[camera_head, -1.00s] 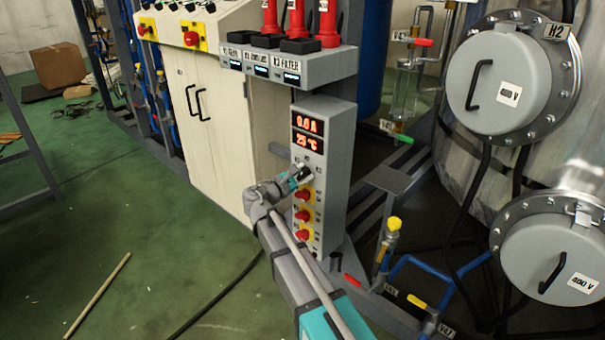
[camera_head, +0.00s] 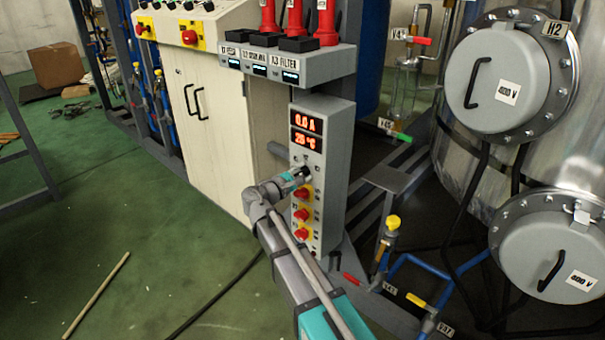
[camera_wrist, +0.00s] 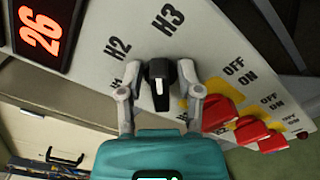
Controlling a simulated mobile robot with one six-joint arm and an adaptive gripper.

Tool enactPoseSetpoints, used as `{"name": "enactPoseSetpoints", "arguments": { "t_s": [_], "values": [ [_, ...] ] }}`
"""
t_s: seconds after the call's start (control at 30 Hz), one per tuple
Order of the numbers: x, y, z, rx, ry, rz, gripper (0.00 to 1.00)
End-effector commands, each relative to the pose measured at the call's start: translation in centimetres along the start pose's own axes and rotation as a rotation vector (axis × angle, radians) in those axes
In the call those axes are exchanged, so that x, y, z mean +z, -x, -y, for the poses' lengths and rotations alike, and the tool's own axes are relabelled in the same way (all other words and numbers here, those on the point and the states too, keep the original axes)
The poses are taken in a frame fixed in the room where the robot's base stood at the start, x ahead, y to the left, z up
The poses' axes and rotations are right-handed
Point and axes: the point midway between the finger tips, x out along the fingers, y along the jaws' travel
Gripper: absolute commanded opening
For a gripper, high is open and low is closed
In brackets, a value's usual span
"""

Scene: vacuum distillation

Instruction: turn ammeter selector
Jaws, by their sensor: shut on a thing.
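The ammeter selector (camera_wrist: 160,84) is a small black knob with a white pointer line, between my fingers in the wrist view. Labels H2 and H3 are printed on the panel around it. My gripper (camera_wrist: 160,92) is shut on the knob, one finger at each side. In the head view my gripper (camera_head: 302,172) meets the grey control box (camera_head: 338,150) just below its red displays (camera_head: 306,132), which read 0.0 A and about 26 °C.
Red switches on yellow plates (camera_head: 302,214) sit directly below the selector, close to my gripper. Pipes with a yellow-capped valve (camera_head: 393,222) stand to the right. Green floor at left is mostly open.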

Motion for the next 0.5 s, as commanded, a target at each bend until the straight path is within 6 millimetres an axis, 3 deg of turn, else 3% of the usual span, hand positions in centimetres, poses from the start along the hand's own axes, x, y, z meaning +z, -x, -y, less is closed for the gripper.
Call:
{"name": "enactPoseSetpoints", "arguments": {
  "t_s": [0.03, 0.07, 0.1, 0.5],
  "values": [
    [-0.02, 0.04, 0.05, -0.002, -0.001, -0.001, 0.0],
    [-0.02, 0.04, 0.06, -0.002, -0.001, -0.001, 0.5],
    [-0.02, 0.04, 0.05, -0.002, 0.0, -0.001, 0.56],
    [-0.01, 0.13, 0.02, -0.001, 0.001, 0.0, 0.56]
  ]
}}
